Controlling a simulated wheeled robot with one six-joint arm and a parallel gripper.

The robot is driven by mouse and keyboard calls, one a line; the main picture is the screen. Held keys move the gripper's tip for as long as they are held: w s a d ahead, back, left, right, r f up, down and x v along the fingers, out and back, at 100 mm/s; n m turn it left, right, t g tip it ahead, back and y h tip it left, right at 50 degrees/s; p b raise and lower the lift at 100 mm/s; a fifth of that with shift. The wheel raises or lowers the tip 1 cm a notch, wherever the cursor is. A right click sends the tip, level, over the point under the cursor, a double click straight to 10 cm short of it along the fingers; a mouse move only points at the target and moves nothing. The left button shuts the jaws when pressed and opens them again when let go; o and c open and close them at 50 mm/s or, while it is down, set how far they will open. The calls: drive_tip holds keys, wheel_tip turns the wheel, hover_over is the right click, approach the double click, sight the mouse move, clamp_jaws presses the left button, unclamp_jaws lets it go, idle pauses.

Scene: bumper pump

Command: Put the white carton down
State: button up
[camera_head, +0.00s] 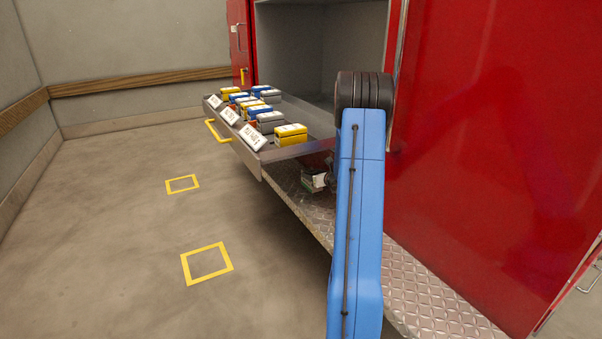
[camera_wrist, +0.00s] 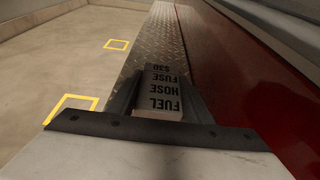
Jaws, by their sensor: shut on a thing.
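The white carton (camera_wrist: 160,92) is in my gripper (camera_wrist: 158,80) in the wrist view, between its two dark fingers. Its facing side carries dark print, upside down, reading "FUEL HOSE FUSE" and a further short line. In the head view a small part of the carton (camera_head: 312,183) shows beside my blue arm, below the drawer's near end and in front of the diamond-plate step (camera_head: 420,292). My gripper is mostly hidden there by shadow and my arm. I cannot tell whether the carton touches the step.
An open grey drawer (camera_head: 262,165) with a yellow handle holds several yellow, blue and grey boxes with white label cards. A red cabinet wall (camera_head: 490,130) rises along the step's right side. Two yellow squares (camera_head: 207,263) mark the clear floor at left.

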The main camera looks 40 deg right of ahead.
drive_tip(key=shift+f+x, duration=0.2)
drive_tip(key=shift+x, duration=4.8)
drive_tip(key=shift+f, duration=0.2)
drive_tip(key=o, duration=1.3)
drive_tip(key=shift+r, duration=0.1)
drive_tip(key=shift+s+r, duration=0.1)
drive_tip(key=shift+s, duration=0.15)
drive_tip(key=v, duration=1.1)
drive_tip(key=shift+s+a+r, duration=0.1)
drive_tip(key=shift+s+a, duration=0.05)
drive_tip(key=shift+s, duration=0.1)
drive_tip(key=shift+s, duration=0.1)
